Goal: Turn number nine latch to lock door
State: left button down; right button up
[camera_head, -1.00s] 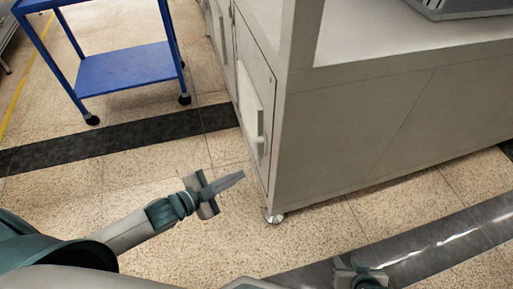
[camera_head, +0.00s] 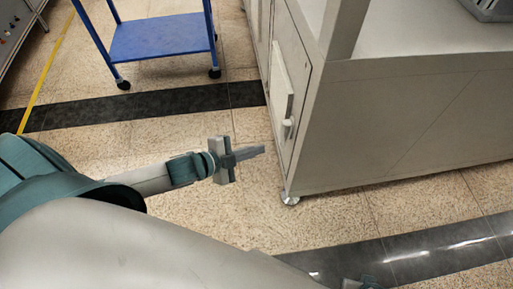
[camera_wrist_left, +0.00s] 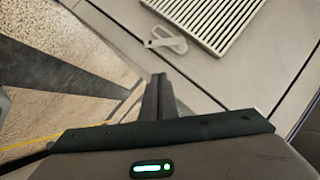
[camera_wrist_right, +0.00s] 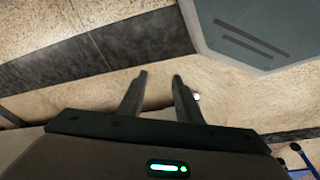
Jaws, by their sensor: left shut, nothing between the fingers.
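The latch (camera_head: 288,128) is a small light-grey handle on the cabinet door (camera_head: 291,80), beside a raised vent panel. It shows larger in the left wrist view (camera_wrist_left: 168,42), below the slatted vent (camera_wrist_left: 212,18). No number can be read on it. My left gripper (camera_head: 262,149) is shut and empty, left of and slightly below the latch in the head view, apart from it. In the left wrist view its fingertips (camera_wrist_left: 159,78) point toward the door just below the latch. My right gripper (camera_wrist_right: 160,76) is open and empty over the floor, away from the door.
The grey cabinet (camera_head: 400,130) fills the right side and stands on a caster foot (camera_head: 289,198). A blue cart (camera_head: 160,38) stands at the upper left. The speckled floor (camera_head: 330,225) between is clear.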

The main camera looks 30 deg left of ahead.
pick_arm(q)
jog(key=w+d+f+b, duration=0.1)
jog(key=w+d+f, duration=0.2)
jog(key=w+f, duration=0.3)
jog(key=shift+w+d+f, duration=0.15)
jog(key=shift+w+f, duration=0.1)
jog(key=shift+w, duration=1.4)
pick_arm(e)
jog(key=shift+v, duration=1.5)
jog(key=shift+w+r, duration=0.1)
jog(key=shift+w, duration=0.05)
pick_arm(q)
jog(key=shift+f, duration=0.1)
